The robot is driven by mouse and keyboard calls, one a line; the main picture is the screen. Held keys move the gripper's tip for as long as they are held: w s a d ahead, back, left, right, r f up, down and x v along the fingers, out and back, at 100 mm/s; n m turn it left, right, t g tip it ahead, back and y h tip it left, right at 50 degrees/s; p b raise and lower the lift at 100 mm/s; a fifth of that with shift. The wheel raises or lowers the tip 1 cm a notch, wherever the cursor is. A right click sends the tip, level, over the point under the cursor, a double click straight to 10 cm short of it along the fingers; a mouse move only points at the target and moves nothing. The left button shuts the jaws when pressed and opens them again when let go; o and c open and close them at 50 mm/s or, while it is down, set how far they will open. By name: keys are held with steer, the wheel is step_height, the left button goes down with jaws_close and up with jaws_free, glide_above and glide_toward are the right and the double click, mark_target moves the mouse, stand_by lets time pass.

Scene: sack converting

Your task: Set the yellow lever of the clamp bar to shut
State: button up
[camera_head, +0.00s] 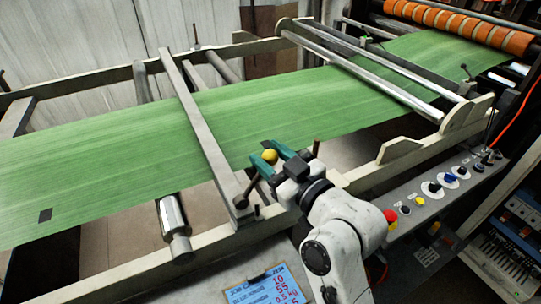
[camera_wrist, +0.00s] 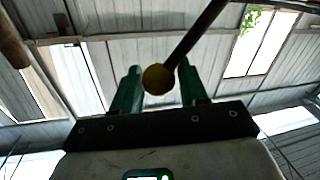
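The clamp bar (camera_head: 200,125) is a long grey bar lying across the green web (camera_head: 110,150). Its lever is a dark rod (camera_head: 250,186) rising from the bar's near end and tilted to the right, with a yellow ball knob (camera_head: 270,156) at its top. My gripper (camera_head: 266,153) is at the knob, its green fingers apart on either side of it. In the wrist view the yellow knob (camera_wrist: 159,79) sits between the fingers (camera_wrist: 158,84), close to the left one, with a small gap on the right. The dark rod runs to the upper right there.
Pale frame rails (camera_head: 215,250) run along the web's near side. A metal roller (camera_head: 174,220) sticks out below the bar. A display panel (camera_head: 265,290) and a control box (camera_head: 435,190) with a red button (camera_head: 390,216) are close to my arm.

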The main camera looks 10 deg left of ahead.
jaws_close()
steer(key=shift+r, duration=0.1)
stand_by(0.3)
steer(key=shift+s+a+r+n, duration=0.4)
steer(key=shift+a+n, duration=0.2)
steer(key=shift+n, duration=0.2)
steer(key=s+a+n+h, duration=0.3)
steer(key=s+a+n, duration=0.3)
steer(key=a+n, duration=0.4)
steer(key=shift+s+f+n, duration=0.3)
steer(key=shift+s+f, duration=0.1)
